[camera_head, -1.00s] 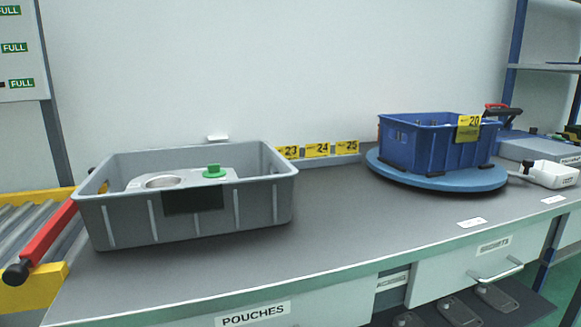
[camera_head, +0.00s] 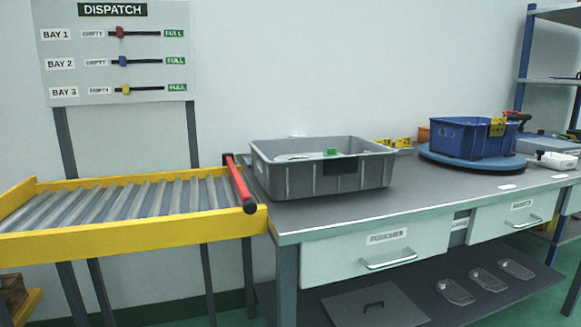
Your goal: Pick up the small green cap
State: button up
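The small green cap (camera_head: 332,153) shows inside the grey crate (camera_head: 300,182), near its middle, with its lower part hidden by the crate's front wall. A pale casting (camera_head: 293,157) lies beside it in the crate, mostly hidden by the wall. The crate stands at the left end of the grey workbench. My gripper is not in view.
A yellow roller conveyor (camera_head: 120,245) with a red bar (camera_head: 238,183) at its end adjoins the bench on the left. A blue bin (camera_head: 470,140) sits on a blue turntable (camera_head: 430,158) to the right. Bare bench top (camera_head: 420,188) lies between crate and turntable.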

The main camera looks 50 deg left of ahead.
aim_at(330, 151)
jog(key=k, duration=0.5)
jog(key=u, duration=2.05)
jog(key=i, duration=0.15)
jog(key=u, duration=0.05)
